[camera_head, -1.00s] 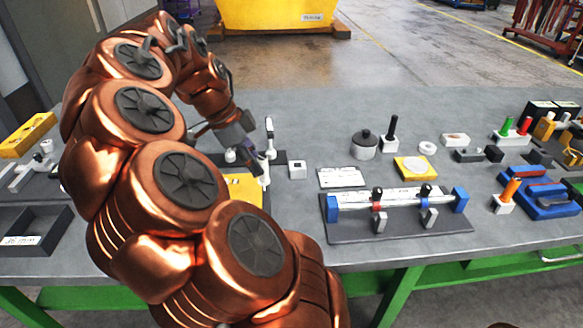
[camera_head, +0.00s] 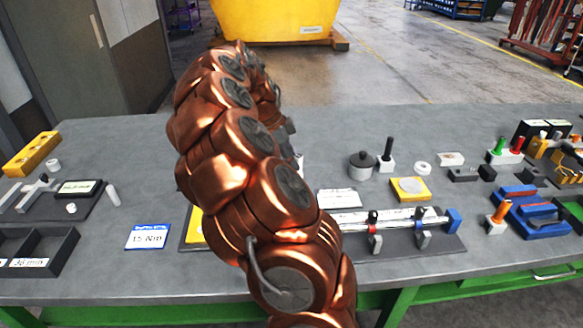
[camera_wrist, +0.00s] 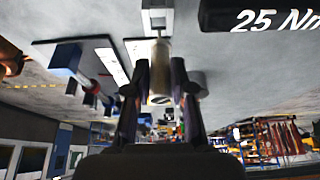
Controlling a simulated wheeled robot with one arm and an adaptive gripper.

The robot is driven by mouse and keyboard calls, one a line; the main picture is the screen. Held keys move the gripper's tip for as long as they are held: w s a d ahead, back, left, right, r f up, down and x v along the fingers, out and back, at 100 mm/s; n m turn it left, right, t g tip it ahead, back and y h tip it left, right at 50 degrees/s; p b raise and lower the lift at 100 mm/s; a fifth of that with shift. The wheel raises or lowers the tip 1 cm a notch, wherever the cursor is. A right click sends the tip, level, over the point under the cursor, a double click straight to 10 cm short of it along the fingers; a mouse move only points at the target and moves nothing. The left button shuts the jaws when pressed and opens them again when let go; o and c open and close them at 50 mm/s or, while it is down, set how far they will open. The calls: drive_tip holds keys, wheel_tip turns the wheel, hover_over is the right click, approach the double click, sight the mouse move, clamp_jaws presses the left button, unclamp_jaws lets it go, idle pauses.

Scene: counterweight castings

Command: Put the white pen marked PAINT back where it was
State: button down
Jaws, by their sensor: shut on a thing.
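In the wrist view my gripper (camera_wrist: 158,90) is shut on a pale, whitish cylinder, which I take for the white pen (camera_wrist: 160,70). It sits between the two dark fingers, its round end toward the camera. No PAINT marking is readable. A small white block (camera_wrist: 157,18) is beyond the pen; I cannot tell if they touch. In the head view my arm hides the gripper and nearly all of the pen's surroundings.
The rod fixture with blue ends (camera_head: 453,219) is right of my arm. A lidded grey pot (camera_head: 361,165) and a yellow plate (camera_head: 424,194) stand behind it. A blue-edged 15 Nm card (camera_head: 148,237) and dark trays (camera_head: 60,255) are left. Bench between card and trays is clear.

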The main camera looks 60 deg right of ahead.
drive_tip(key=shift+f+p, duration=0.55)
drive_tip(key=shift+f, duration=1.15)
drive_tip(key=shift+f, duration=0.15)
drive_tip(key=c, duration=1)
unclamp_jaws()
